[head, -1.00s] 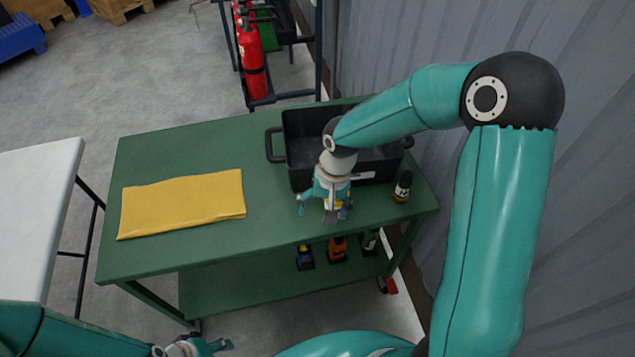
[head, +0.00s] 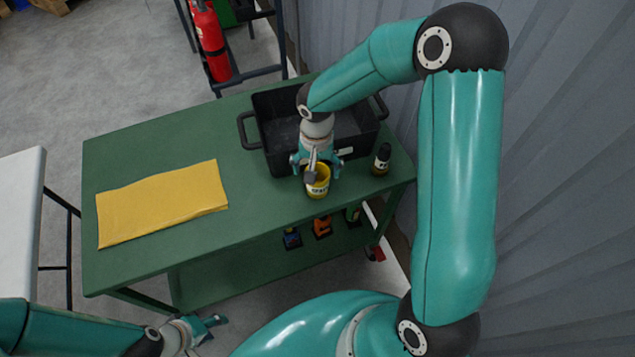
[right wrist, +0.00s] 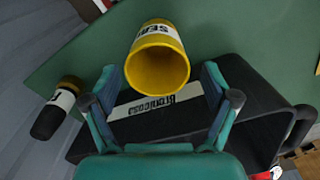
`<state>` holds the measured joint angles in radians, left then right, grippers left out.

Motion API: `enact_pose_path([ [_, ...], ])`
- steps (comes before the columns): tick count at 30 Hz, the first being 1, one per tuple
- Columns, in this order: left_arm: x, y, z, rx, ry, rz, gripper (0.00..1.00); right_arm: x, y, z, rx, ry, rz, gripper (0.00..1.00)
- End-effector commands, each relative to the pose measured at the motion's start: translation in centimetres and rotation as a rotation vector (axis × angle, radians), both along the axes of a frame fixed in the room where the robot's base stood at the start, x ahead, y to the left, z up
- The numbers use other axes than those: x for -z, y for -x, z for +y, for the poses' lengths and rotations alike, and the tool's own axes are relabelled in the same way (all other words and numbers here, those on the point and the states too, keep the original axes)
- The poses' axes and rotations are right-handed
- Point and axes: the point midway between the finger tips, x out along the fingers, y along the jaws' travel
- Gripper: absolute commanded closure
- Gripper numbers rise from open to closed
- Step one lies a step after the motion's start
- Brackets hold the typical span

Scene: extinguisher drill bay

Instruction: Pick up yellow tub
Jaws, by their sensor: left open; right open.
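The yellow tub (head: 319,188) stands on the green table, close to its front edge, with a white label around it. My right gripper (head: 316,168) is open just above and behind the tub, partly hiding it. In the right wrist view the tub (right wrist: 165,42) shows its open, empty mouth, and the open fingers (right wrist: 158,82) lie to either side of its rim, apart from it. My left gripper (head: 206,327) is open and empty at the bottom of the head view, away from the table.
A black bin (head: 277,133) stands behind the tub on the green table (head: 140,260). A dark bottle (head: 381,160) stands right of the tub. A yellow cloth (head: 162,202) lies at left. Several small items sit on the lower shelf. A grey wall (head: 560,180) bounds the right.

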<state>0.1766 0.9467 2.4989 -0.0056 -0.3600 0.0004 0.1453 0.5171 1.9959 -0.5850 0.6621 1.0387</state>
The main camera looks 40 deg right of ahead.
Motion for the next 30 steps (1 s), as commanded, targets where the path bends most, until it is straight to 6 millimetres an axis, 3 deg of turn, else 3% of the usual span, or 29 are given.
enact_pose_path([
  [5,-0.4,0.0,0.0,0.000,0.000,0.000,0.54,1.1,0.3,0.1,-0.002,0.000,0.004,0.14],
  [13,-1.0,0.0,0.0,0.000,0.000,0.000,0.54,4.8,0.6,0.2,-0.001,-0.001,0.002,0.14],
  [22,-1.0,0.0,0.0,0.000,0.000,0.000,0.54,5.4,0.5,0.2,-0.002,0.000,0.000,0.14],
  [30,-1.0,0.0,0.0,0.000,0.000,0.000,0.54,5.4,0.5,0.2,-0.002,-0.001,-0.001,0.57],
])
